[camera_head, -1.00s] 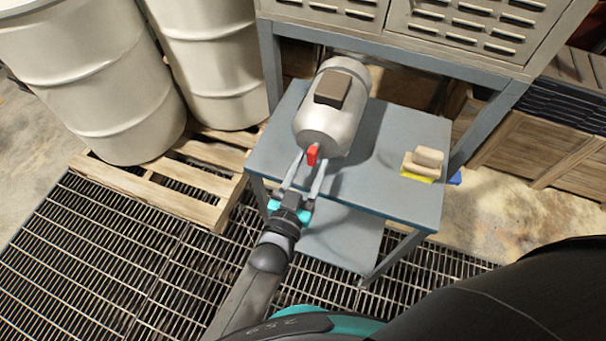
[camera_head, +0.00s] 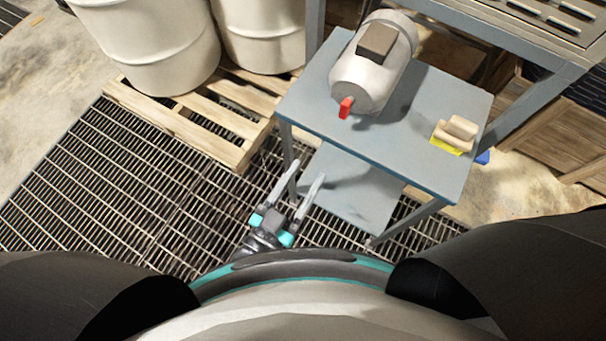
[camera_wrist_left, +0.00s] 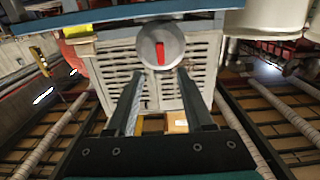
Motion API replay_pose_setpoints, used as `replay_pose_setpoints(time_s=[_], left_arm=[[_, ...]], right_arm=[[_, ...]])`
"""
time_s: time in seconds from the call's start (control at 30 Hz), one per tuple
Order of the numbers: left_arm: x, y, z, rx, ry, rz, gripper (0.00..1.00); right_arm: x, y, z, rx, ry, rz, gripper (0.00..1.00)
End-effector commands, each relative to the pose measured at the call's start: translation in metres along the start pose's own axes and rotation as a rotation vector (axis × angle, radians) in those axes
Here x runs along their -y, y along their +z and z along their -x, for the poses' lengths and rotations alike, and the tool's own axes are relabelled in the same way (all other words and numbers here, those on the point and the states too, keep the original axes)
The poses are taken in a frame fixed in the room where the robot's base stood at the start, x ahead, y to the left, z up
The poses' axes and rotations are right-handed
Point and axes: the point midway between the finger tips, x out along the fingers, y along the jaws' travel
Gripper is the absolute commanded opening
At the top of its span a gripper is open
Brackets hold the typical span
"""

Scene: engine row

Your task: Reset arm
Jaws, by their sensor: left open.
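My left gripper (camera_head: 294,188) is open and empty in the head view. It is low in front of the blue-grey table, over the floor grating and apart from the table's edge. The light grey cylindrical motor (camera_head: 368,75) lies on the tabletop with a dark box on top. A red tab (camera_head: 345,107) sticks out of its near end. In the left wrist view the gripper's two fingers (camera_wrist_left: 158,75) are spread, with the motor's round end (camera_wrist_left: 174,48) and red tab beyond them. My right gripper is not in view.
The blue-grey table (camera_head: 318,115) has a lower shelf (camera_head: 350,190). A beige block (camera_head: 456,130) with a yellow base sits at its right. White drums (camera_head: 150,45) stand on a wooden pallet (camera_head: 200,130) at the left.

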Motion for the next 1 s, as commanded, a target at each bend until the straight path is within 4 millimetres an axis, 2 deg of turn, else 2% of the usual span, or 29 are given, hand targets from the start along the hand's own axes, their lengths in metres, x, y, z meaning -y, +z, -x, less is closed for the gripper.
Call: replay_pose_setpoints(time_s=[0.53, 0.63, 0.67, 0.77, 0.87, 0.9, 0.97, 1.0], left_arm=[[0.0, 0.0, 0.0, 0.001, 0.0, 0.0, 0.53], [0.003, 0.013, 0.001, 0.03, -0.006, -0.002, 0.53], [0.005, 0.021, 0.002, 0.05, -0.01, -0.003, 0.53], [0.017, 0.068, 0.01, 0.169, -0.033, -0.005, 0.53], [0.035, 0.135, 0.029, 0.348, -0.071, -0.002, 0.53], [0.042, 0.164, 0.041, 0.43, -0.089, 0.003, 0.53], [0.052, 0.205, 0.06, 0.551, -0.118, 0.015, 0.53], [0.059, 0.231, 0.076, 0.633, -0.138, 0.026, 0.53]], right_arm=[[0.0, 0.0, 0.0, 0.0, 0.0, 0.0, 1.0], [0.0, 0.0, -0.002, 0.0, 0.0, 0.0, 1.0], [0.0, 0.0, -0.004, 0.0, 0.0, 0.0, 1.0], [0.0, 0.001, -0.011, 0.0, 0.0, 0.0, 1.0], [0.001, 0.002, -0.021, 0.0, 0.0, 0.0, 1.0], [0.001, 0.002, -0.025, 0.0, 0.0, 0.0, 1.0], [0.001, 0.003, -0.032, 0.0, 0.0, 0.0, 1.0], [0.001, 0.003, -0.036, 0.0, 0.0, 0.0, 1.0]])
